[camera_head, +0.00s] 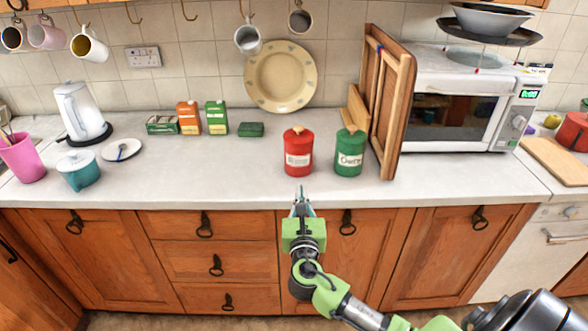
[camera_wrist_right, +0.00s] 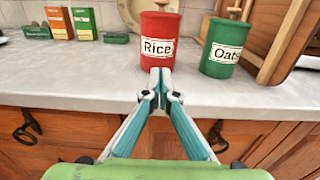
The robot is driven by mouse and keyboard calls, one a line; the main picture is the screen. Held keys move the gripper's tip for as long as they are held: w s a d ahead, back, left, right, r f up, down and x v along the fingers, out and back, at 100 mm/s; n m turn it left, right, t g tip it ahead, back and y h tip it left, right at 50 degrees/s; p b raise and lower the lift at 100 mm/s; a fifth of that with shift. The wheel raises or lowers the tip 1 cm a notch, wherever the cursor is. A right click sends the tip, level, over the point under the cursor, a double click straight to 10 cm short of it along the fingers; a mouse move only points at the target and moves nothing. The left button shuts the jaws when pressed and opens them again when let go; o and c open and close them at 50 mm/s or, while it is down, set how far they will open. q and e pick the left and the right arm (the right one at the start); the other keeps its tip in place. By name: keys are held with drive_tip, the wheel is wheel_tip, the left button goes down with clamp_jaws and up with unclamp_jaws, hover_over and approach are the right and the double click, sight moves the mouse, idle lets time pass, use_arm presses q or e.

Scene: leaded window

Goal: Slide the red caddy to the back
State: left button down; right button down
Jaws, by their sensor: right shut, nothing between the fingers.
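The red caddy (camera_head: 298,152), a cylinder with a wooden knob on its lid, stands upright on the counter (camera_head: 235,180). In the right wrist view the red caddy (camera_wrist_right: 159,45) shows its "Rice" label, just beyond my fingertips. My right gripper (camera_head: 302,190) is shut and empty at the counter's front edge, in front of the caddy. In the right wrist view the closed fingertips (camera_wrist_right: 160,76) overlap the caddy's lower part; I cannot tell whether they touch it. My left gripper is not in view.
A green caddy (camera_head: 349,153) labelled "Oats" stands just right of the red one. Wooden boards (camera_head: 391,100) and a microwave (camera_head: 460,95) are further right. A plate (camera_head: 281,77) leans on the back wall. Small boxes (camera_head: 216,118) and a green packet (camera_head: 251,129) stand left.

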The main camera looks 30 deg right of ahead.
sight(299, 162)
drive_tip(key=p+x, duration=0.1)
drive_tip(key=x, duration=1)
drive_tip(key=shift+w, duration=0.35)
